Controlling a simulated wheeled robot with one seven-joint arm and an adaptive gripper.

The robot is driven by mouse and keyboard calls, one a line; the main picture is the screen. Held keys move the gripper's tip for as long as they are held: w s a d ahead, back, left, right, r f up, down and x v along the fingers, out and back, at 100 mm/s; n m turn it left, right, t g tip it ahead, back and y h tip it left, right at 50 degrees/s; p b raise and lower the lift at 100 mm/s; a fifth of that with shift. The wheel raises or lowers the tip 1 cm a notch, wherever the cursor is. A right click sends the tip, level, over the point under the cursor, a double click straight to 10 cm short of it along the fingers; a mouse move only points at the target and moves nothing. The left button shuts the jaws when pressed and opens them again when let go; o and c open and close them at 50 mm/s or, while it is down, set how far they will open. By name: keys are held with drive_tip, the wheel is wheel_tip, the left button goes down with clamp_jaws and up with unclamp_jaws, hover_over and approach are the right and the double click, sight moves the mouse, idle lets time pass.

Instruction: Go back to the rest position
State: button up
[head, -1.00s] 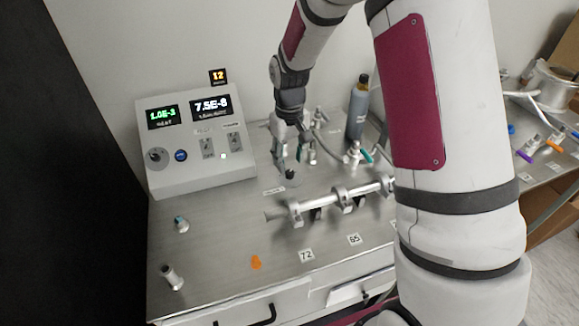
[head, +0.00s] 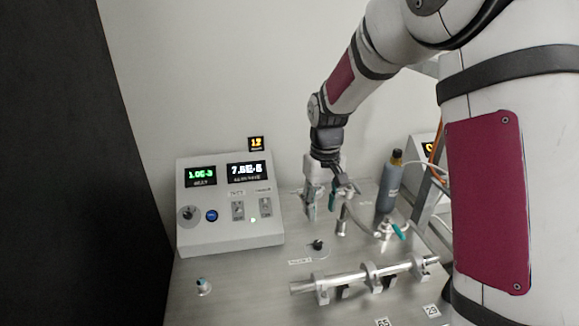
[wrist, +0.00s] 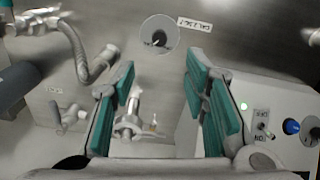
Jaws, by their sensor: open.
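My gripper (head: 320,208) is open and empty, above the back part of the metal bench (head: 240,290). Its two teal-padded fingers stand apart in the wrist view (wrist: 162,100), with nothing held between them. A round disc with a small dark knob (head: 318,245) lies on the bench below and in front of the gripper. In the wrist view the disc (wrist: 159,36) shows beyond the fingertips, beside a label. A metal valve fitting (wrist: 130,118) shows between the fingers, farther off and not touched.
A control box (head: 228,205) with two lit displays stands left of the gripper. A dark bottle (head: 390,182) and a teal-handled valve (head: 388,235) stand to its right. A clamped metal tube (head: 350,278) lies in front. A small fitting (head: 204,287) stands front left. Above is bare wall.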

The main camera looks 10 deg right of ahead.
drive_tip(key=s+r+m+t, duration=0.1)
drive_tip(key=s+r+t, duration=0.3)
drive_tip(key=s+r, duration=1.4)
drive_tip(key=s+f+m+t, duration=0.1)
drive_tip(key=s, duration=0.8)
drive_tip(key=shift+s+d, duration=0.15)
